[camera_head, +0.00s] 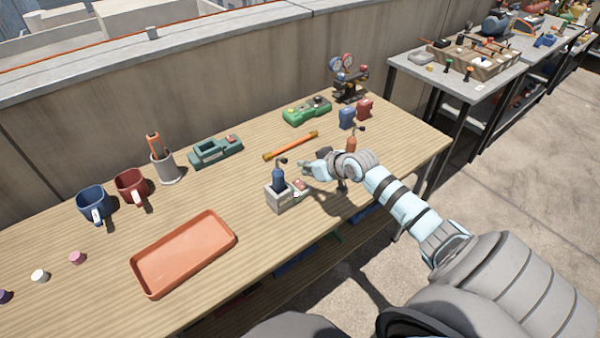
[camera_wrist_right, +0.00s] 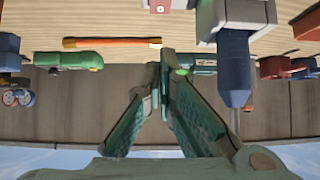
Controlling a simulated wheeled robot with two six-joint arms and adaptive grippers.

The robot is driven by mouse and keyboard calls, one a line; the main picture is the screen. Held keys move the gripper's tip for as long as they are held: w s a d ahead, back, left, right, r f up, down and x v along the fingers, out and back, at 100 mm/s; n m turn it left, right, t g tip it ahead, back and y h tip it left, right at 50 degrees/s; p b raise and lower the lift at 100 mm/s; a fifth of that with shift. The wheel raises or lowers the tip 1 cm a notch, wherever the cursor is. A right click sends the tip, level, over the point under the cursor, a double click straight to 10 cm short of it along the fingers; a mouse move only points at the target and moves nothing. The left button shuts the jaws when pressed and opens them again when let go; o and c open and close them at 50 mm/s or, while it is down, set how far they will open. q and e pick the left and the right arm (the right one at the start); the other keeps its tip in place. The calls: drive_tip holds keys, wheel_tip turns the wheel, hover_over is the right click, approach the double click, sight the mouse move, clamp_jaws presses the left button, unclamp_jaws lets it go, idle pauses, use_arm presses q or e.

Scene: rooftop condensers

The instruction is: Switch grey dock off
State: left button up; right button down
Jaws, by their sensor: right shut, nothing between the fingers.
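The grey dock (camera_head: 279,202) stands on the wooden table with a dark blue handled tool (camera_head: 278,178) upright in it. A small reddish part (camera_head: 300,185) shows at the dock's right side. In the right wrist view, which is upside down, the dock (camera_wrist_right: 247,12) and blue tool (camera_wrist_right: 237,70) are at upper right. My right gripper (camera_head: 306,169) is just right of and behind the dock, above the table. Its fingertips (camera_wrist_right: 165,58) are together with nothing between them. Whether they touch the dock cannot be told. My left gripper is out of view.
An orange rod (camera_head: 290,146), a green dock (camera_head: 307,110) and a teal dock (camera_head: 215,150) lie farther back. An orange-brown bottle (camera_head: 351,144) stands close behind my right wrist. An orange tray (camera_head: 184,253) lies front left, with bare table between it and the dock.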

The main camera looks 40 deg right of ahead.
sight(300, 183)
drive_tip(key=w+f, duration=0.1)
drive_tip(key=w+f+b, duration=0.1)
drive_tip(key=f, duration=0.1)
drive_tip(key=w+f, duration=0.1)
drive_tip(key=f, duration=0.1)
drive_tip(key=shift+a+f+b, duration=0.1)
drive_tip(key=shift+b, duration=0.25)
drive_tip(key=shift+f, duration=0.35)
drive_tip(key=shift+f+b, duration=0.35)
drive_tip(key=shift+f, duration=0.05)
drive_tip(key=shift+w+r, duration=0.1)
drive_tip(key=shift+w, duration=0.05)
drive_tip(key=shift+s+p, duration=0.75)
drive_tip(key=shift+p, duration=0.05)
drive_tip(key=shift+s, duration=0.2)
